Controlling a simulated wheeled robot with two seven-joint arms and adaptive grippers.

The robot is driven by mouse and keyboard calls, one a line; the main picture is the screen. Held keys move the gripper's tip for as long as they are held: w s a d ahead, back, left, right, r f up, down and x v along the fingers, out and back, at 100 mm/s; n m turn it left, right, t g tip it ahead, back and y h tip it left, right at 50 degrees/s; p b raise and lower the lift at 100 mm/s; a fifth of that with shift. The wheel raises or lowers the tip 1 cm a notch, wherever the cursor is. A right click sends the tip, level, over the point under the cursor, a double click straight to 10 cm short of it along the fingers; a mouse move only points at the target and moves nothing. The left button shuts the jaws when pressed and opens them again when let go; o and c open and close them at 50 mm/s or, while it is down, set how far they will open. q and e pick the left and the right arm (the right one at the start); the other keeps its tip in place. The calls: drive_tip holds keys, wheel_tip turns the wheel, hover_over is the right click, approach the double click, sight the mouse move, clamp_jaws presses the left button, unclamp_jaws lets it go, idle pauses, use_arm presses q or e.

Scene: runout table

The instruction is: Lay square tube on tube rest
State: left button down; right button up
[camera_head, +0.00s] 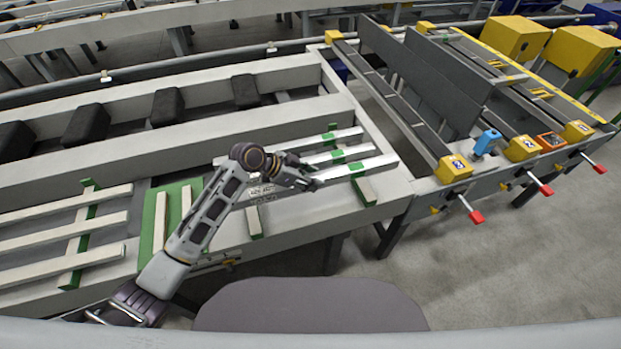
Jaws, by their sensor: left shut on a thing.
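My left gripper (310,182) is at the right-hand group of pale square tubes. It is shut on the nearest tube (358,168), at that tube's left part. The gripper and wrist hide where the tube's left end lies. Two more tubes, a far one (345,136) and a middle one (350,154), lie beside it, roughly parallel. Green-topped rest pieces show under and around this group, a near one (364,191) and a left one (254,222). I cannot tell whether the held tube touches the rest. My right gripper is not in view.
Several pale tubes (65,230) lie on a green rest strip (71,278) at the left. A machine with yellow blocks (453,168) and red-tipped handles (476,216) stands at the right. The grey floor is clear at front right.

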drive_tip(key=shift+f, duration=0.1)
use_arm(q)
drive_tip(key=shift+f+b, duration=1.2)
drive_tip(key=shift+f, duration=0.05)
drive_tip(key=shift+f+b, duration=0.65)
drive_tip(key=shift+f, duration=0.35)
drive_tip(key=shift+f+b, duration=0.6)
drive_tip(key=shift+b, duration=0.15)
drive_tip(key=shift+f, duration=0.3)
drive_tip(key=shift+f+b, duration=0.15)
drive_tip(key=shift+b, duration=0.25)
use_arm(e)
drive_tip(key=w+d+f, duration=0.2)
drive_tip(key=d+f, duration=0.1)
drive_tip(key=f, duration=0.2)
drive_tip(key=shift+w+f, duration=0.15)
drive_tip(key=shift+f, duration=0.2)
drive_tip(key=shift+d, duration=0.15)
